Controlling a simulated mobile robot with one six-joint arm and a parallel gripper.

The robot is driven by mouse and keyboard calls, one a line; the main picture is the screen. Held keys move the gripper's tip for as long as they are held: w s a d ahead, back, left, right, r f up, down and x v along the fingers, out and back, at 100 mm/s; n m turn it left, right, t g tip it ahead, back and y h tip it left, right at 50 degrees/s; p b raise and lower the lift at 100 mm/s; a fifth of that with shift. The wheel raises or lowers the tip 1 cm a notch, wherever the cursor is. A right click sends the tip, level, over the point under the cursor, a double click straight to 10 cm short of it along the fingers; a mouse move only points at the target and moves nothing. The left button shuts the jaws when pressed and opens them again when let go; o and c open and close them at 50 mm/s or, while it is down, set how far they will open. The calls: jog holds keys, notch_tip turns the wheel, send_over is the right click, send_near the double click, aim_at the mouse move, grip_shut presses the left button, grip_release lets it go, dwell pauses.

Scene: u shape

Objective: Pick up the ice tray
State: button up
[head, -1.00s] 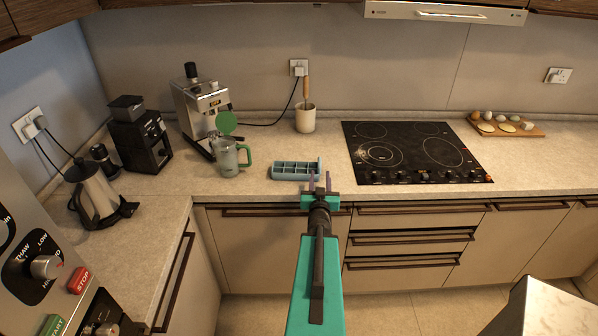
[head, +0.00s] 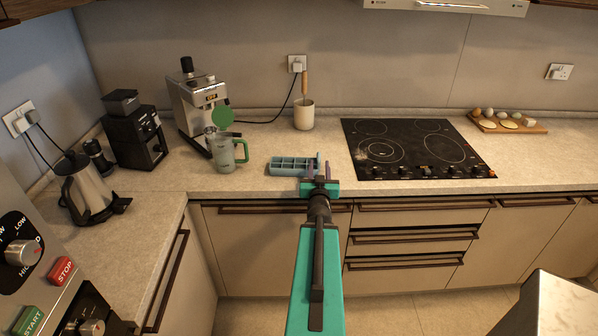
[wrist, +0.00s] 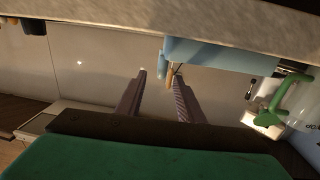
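The light blue ice tray (head: 287,168) with several compartments lies on the counter near its front edge, between the green-handled cup and the cooktop. My gripper (head: 321,170) reaches over the counter edge at the tray's right end. The tray also shows in the wrist view (wrist: 218,55), where the picture is upside down. There my gripper (wrist: 159,80) has its two fingers apart with nothing held between them. The right finger overlaps the tray's end in that view; I cannot tell whether they touch.
A clear cup with a green handle (head: 226,153) stands left of the tray. A black cooktop (head: 415,148) is to the right. A utensil crock (head: 304,115) stands behind. Drawer fronts (head: 265,245) lie below the counter edge.

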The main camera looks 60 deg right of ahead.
aim_at(319, 162)
jog(key=shift+w+d+f+b, duration=0.2)
jog(key=shift+w+d+b, duration=0.25)
jog(key=shift+b, duration=1.75)
jog(key=d+b, duration=0.1)
jog(key=b, duration=0.5)
jog(key=shift+w+d, duration=0.15)
jog(key=shift+w+d+r, duration=0.25)
jog(key=shift+w+d, duration=0.05)
jog(key=shift+d, duration=0.25)
jog(key=shift+x, duration=0.85)
jog(key=shift+w, duration=0.1)
jog(key=shift+p+x, duration=0.85)
jog(key=shift+x, duration=1.65)
jog(key=shift+w+f, duration=0.1)
jog(key=shift+f, duration=0.05)
jog(key=shift+c, duration=0.4)
grip_shut()
